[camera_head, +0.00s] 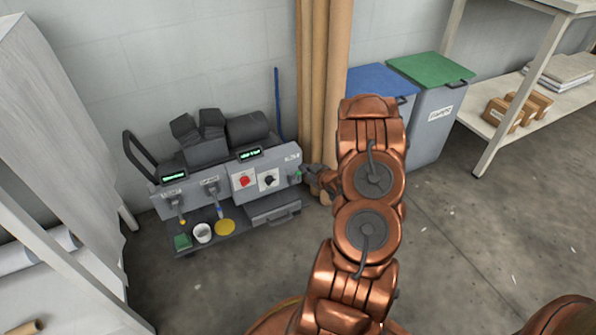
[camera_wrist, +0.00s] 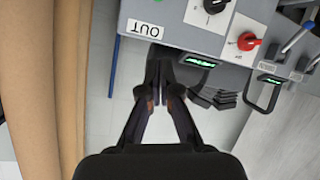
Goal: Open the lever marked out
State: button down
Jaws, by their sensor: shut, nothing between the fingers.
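The label reading OUT (camera_wrist: 145,28) appears upside down in the wrist view, on the end of the grey press panel (camera_wrist: 180,34). The same label (camera_head: 292,157) is small at the panel's right end in the head view. A green part (camera_head: 297,177) sits below it, partly by my gripper; I cannot tell whether it belongs to a lever. No lever beside the OUT label is clearly visible. My gripper (camera_wrist: 165,97) is shut and empty, its fingertips near the panel's edge in the wrist view. In the head view my gripper (camera_head: 314,174) is beside the panel's right end.
A red knob (camera_head: 244,181) and a black knob (camera_head: 269,180) are on the panel. Two handles (camera_head: 177,207) (camera_head: 217,201) hang at its left. Tall brown rolls (camera_head: 323,75) stand behind my arm. Blue (camera_head: 381,79) and green-lidded (camera_head: 432,69) bins stand right.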

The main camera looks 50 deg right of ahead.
jog(key=shift+w, duration=0.1)
jog(key=b, duration=0.3)
send_over(297, 174)
jog(key=w, duration=0.2)
jog(key=f, duration=0.4)
jog(key=shift+w+a, duration=0.2)
jog(key=shift+a, duration=0.1)
jog(key=shift+w+d+f, duration=0.1)
jog(key=shift+d+f, duration=0.05)
jog(key=shift+f, duration=0.05)
jog(key=shift+s+d+f+b, duration=0.15)
jog(key=shift+s+f+b, duration=0.5)
jog(key=shift+s+f, duration=0.6)
jog(key=shift+r, duration=0.1)
jog(key=shift+s, duration=0.1)
